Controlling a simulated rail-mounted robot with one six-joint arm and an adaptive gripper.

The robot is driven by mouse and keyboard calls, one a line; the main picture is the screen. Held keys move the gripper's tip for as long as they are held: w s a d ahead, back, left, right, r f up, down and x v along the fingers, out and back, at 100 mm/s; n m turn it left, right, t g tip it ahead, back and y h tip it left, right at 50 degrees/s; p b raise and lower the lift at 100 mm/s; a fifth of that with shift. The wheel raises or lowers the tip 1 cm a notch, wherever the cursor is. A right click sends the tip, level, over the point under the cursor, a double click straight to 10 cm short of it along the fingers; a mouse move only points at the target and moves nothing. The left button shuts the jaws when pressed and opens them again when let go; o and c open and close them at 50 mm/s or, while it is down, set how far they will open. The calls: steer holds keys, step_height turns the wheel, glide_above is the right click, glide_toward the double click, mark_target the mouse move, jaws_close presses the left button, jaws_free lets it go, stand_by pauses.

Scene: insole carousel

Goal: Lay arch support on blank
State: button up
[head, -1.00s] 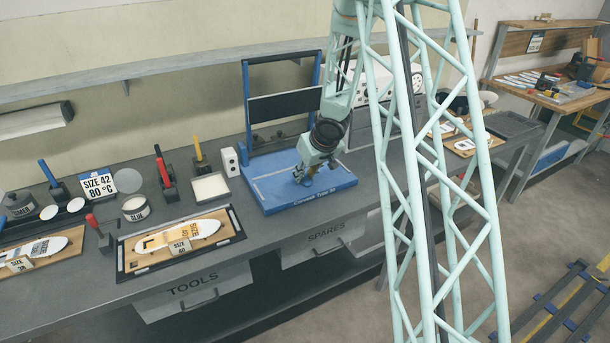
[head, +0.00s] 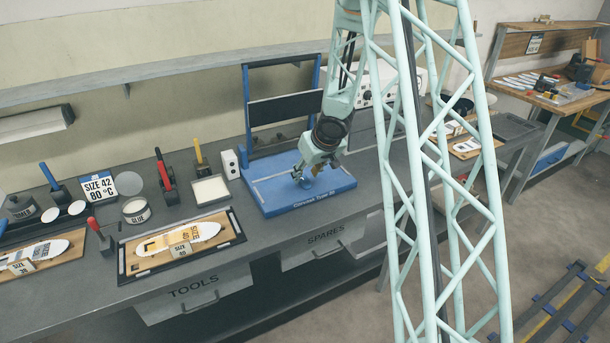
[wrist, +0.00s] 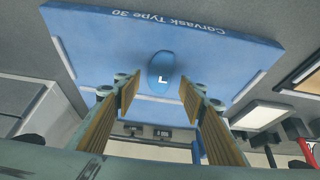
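In the head view my gripper (head: 308,178) hangs low over the blue plate (head: 275,196). A white blank (head: 178,236) lies on a wooden board with a "SIZE 40" block, left of the plate. No blank shows under the pad.
The plate has an upright frame with a dark crossbar (head: 285,108) behind it. A white-topped tray (head: 210,189), glue pot (head: 136,210) and several coloured-handled tools stand to the left. A second board with a blank (head: 45,252) lies at far left.

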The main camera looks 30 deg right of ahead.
steer(key=p+v, duration=0.4)
steer(key=v, duration=0.5)
steer(key=shift+s+r, duration=0.2)
steer(key=shift+r, duration=0.1)
steer(key=shift+r, duration=0.1)
stand_by(0.4)
steer(key=s+a+r+h, duration=0.1)
steer(key=s+a+r, duration=0.1)
steer(key=s+r, duration=0.5)
steer(key=s+a+r+m+h, duration=0.15)
steer(key=s+r, duration=0.25)
steer(key=r, duration=0.6)
steer(key=s+a+r+h, duration=0.1)
steer(key=s+a+r, duration=0.2)
steer(key=s+r, duration=0.4)
steer(key=s+a+r+y, duration=0.1)
steer(key=s+a+r, duration=0.1)
steer(key=s+a, duration=0.4)
steer(key=s+a+r+n+g+y, duration=0.1)
steer(key=s+a, duration=0.5)
steer(key=s, duration=0.7)
steer(key=s+a+r+g+y, duration=0.1)
steer(key=s+a+r, duration=0.2)
steer(key=s+a, duration=0.3)
steer(key=s, duration=0.4)
steer(key=shift+s+r+y, duration=0.2)
steer(key=shift+r+y, duration=0.1)
steer(key=shift+y, duration=0.05)
